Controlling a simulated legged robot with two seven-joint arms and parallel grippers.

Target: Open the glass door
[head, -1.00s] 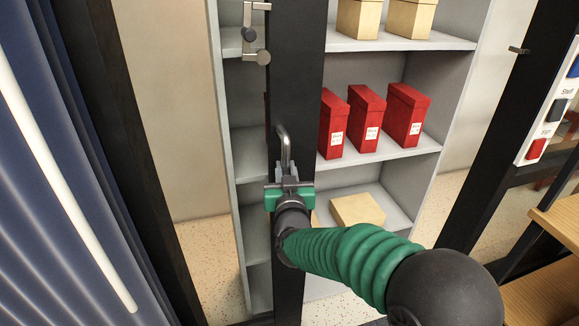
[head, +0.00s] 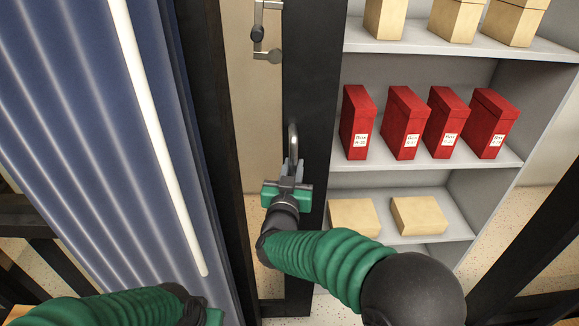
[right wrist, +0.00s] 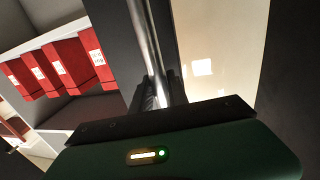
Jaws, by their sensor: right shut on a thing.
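The glass door has a dark frame, and its upright stile (head: 313,90) stands mid-picture in the head view, with a glass pane to its left. A bent metal handle (head: 293,142) is on the stile; it also shows in the right wrist view (right wrist: 146,45). My right gripper (head: 289,170) is shut on the lower part of the handle, and its fingers flank the bar in the wrist view.
A grey shelf (head: 420,165) with red boxes (head: 404,120) and tan boxes (head: 418,215) stands right of the stile. A blue ribbed panel (head: 90,130) with a white bar is at left. A dark post (head: 215,130) stands beside the door. A metal latch (head: 262,35) is above the handle.

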